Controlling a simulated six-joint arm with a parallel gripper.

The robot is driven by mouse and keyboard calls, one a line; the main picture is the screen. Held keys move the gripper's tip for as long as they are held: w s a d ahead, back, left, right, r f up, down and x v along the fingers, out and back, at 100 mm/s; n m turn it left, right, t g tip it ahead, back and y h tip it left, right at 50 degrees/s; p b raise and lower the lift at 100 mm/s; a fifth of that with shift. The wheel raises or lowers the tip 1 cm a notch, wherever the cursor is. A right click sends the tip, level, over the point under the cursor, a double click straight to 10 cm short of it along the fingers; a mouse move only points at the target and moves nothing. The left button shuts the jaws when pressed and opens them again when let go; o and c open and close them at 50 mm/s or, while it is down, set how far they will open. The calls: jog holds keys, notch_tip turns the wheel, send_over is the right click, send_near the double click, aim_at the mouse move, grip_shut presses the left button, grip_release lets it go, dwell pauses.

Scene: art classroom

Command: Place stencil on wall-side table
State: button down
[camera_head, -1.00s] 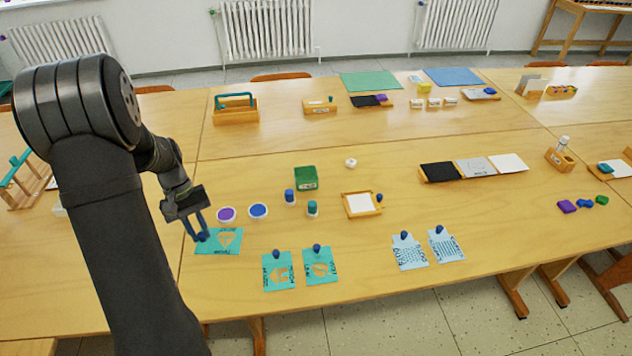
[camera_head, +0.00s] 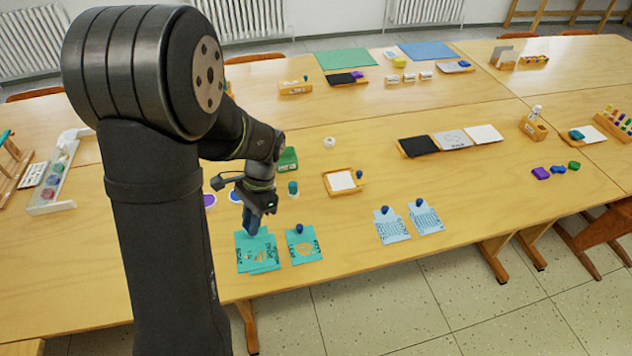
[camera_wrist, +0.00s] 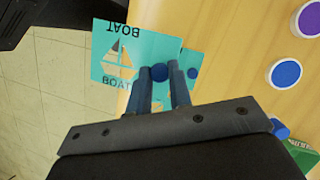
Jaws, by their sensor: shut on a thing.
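My gripper (camera_head: 254,218) is shut on the blue knob of a teal stencil (camera_head: 250,248). In the wrist view, the two blue fingers of my gripper (camera_wrist: 162,80) pinch the knob (camera_wrist: 160,72). This stencil (camera_wrist: 117,58) shows a sailboat cutout and the word BOAT. It overlaps another teal stencil in the picture, whose knob (camera_wrist: 193,73) shows just right of the fingers. I cannot tell how high the boat stencil is above the front table. A further teal stencil (camera_head: 304,246) lies to the right. The wall-side table (camera_head: 345,104) is the back one, near the radiators.
Two light-blue stencils (camera_head: 392,226) lie right on the front table. A wooden tray with white paper (camera_head: 342,182), a green box (camera_head: 288,158) and round paint pots (camera_wrist: 286,73) stand near my gripper. The wall-side table has bare wood between trays and mats (camera_head: 346,59).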

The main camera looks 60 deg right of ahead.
jog(key=w+a+f, duration=0.1)
jog(key=w+f, duration=0.1)
jog(key=w, duration=0.1)
jog(key=w+a+f, duration=0.1)
jog(key=w+f, duration=0.1)
jog(key=w, duration=0.2)
jog(key=w+a+f, duration=0.1)
jog(key=w+f, duration=0.2)
jog(key=w, duration=0.1)
jog(key=shift+a, duration=0.1)
jog(key=shift+w+f, duration=0.15)
jog(key=shift+f, duration=1.9)
jog(key=shift+f, duration=0.1)
jog(key=c, duration=1.3)
grip_release()
jog(key=v, duration=1.2)
